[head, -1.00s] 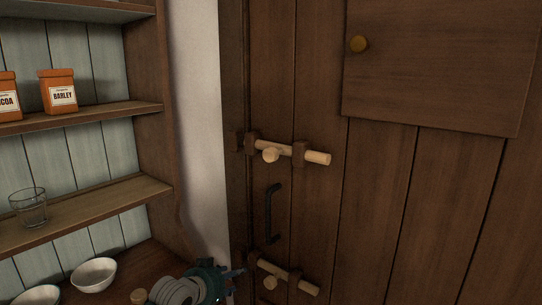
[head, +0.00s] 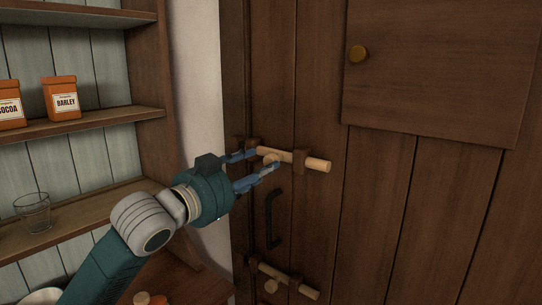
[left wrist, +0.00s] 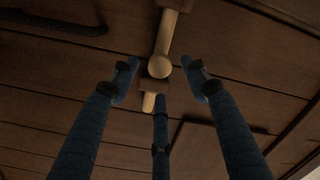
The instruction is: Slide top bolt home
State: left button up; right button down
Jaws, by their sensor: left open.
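The top bolt (head: 318,165) is a pale wooden rod in dark brackets on the brown plank door, with a round knob (head: 271,158) on it. Its right end sticks out past the right bracket. A dark keeper (head: 239,143) sits on the frame side at left. My left gripper (head: 262,168) is open at the bolt, its blue fingers above and below the knob. In the left wrist view the fingers spread around the knob (left wrist: 159,66), with no clear contact. The bolt's left end is partly hidden by a finger. My right gripper is out of view.
A black door handle (head: 271,217) hangs below the top bolt, and a second wooden bolt (head: 287,276) lies lower. Shelves at left hold orange tins (head: 62,98) and a glass (head: 34,212).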

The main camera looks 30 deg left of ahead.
aim_at(269, 161)
pick_arm(q)
jog(key=w+p, duration=0.1)
jog(key=w, duration=0.3)
jog(key=shift+w+d+r+p, duration=0.1)
jog(key=shift+w+r+p, duration=0.15)
jog(key=shift+p, duration=0.1)
jog(key=shift+w+f, duration=0.25)
jog(key=shift+w, duration=0.45)
grip_shut()
